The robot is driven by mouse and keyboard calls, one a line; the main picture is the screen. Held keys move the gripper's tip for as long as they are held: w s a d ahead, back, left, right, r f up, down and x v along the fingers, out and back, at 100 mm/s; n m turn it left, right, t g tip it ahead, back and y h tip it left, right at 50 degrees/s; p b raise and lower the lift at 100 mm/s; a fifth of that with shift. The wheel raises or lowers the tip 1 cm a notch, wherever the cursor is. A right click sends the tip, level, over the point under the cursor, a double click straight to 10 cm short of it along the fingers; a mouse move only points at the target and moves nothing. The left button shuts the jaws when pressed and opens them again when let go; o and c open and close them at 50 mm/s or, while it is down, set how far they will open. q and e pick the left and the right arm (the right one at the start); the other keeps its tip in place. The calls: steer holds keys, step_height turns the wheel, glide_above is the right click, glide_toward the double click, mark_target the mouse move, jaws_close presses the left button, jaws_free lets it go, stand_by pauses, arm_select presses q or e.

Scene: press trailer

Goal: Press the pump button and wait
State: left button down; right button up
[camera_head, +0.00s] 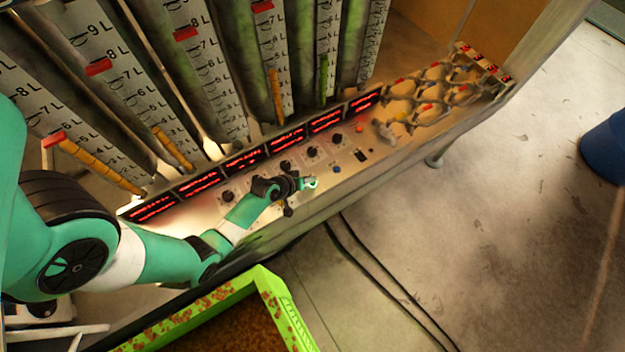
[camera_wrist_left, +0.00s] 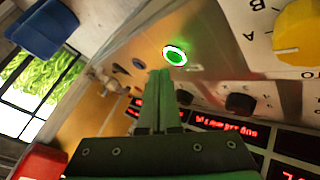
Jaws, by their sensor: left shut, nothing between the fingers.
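A round green-lit button with a pale ring (camera_wrist_left: 175,55) is on the metal control panel (camera_head: 235,205); I cannot read a label that names it as the pump button. My left gripper (camera_head: 311,183) reaches over the panel from the left in the head view. In the left wrist view its two green fingers (camera_wrist_left: 160,76) are together and empty, with the tips just below the button in the picture. I cannot tell whether they touch the panel. The right gripper is not in view.
Red-lit displays (camera_head: 243,161) and black knobs (camera_head: 312,152) line the panel behind the gripper. A yellow knob (camera_wrist_left: 298,32) is at right in the wrist view. A green-rimmed crate (camera_head: 287,307) stands below the panel. A blue bin (camera_head: 606,147) is at far right.

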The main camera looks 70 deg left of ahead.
arm_select(q)
steer(key=shift+r+p, duration=2)
steer(key=shift+r, duration=0.35)
step_height(320, 180, up, 10)
steer(key=p, duration=0.9)
steer(key=shift+p, duration=0.35)
